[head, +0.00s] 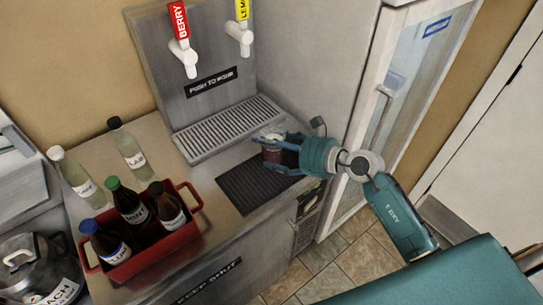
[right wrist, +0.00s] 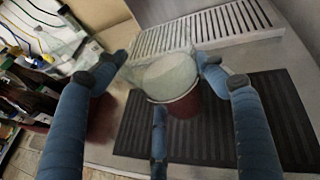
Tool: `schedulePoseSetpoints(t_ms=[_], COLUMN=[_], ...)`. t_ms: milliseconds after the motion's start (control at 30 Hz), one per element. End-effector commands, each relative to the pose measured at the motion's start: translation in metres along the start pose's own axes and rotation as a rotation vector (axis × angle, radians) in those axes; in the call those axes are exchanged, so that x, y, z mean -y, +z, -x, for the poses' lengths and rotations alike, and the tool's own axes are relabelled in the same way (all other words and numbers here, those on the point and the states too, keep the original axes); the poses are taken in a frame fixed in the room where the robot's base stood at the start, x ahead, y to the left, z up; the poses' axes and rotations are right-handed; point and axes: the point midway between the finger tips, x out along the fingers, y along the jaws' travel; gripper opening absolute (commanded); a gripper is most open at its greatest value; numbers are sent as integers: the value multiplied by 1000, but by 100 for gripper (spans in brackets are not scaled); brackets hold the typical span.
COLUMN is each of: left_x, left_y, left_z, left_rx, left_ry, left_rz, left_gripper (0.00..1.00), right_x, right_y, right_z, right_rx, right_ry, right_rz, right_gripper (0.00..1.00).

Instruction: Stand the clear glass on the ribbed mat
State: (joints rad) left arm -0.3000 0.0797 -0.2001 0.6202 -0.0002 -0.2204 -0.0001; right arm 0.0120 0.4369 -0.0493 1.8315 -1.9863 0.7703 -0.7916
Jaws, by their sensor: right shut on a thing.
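My right gripper (head: 274,143) comes in from the right in the head view, its blue fingers closed around the clear glass (head: 272,155). In the right wrist view the glass (right wrist: 166,72) sits between the fingers, with a clear rim, a pale surface inside and red lower down. The black ribbed mat (head: 243,192) lies on the counter in front of the drip tray; it also shows in the right wrist view (right wrist: 270,112). The glass overlaps the far part of the mat in both views. I cannot tell whether its base touches the mat. My left gripper is not in view.
The metal drip tray (head: 215,130) lies behind the mat under the berry tap (head: 183,45) and a yellow tap (head: 243,28). A red crate (head: 160,245) of bottles and two loose bottles stand left. A glass-door fridge (head: 405,100) stands right.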

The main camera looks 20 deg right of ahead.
Motion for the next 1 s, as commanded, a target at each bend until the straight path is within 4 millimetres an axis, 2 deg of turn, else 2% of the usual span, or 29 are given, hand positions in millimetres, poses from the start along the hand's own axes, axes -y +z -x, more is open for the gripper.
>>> schedulePoseSetpoints(t_ms=[133,300,400,800,833,900,1000], left_x=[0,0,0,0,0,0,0], left_y=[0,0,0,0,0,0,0], left_z=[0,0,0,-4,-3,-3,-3], left_rx=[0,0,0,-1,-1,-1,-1], left_ry=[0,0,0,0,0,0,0], left_rz=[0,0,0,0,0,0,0], left_gripper=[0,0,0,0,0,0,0], right_x=[0,-1,-1,-2,-2,-2,-2], right_y=[-9,-34,-41,-46,-47,-46,-46], right_z=[-4,-13,-16,-18,-18,-18,-18], right_rx=[4,3,4,4,1,1,1], right_ry=[-1,-1,-2,-2,-1,-1,-1], right_rz=[-1,-4,-1,2,1,1,1], right_gripper=[28,28,28,28,75,89,90])
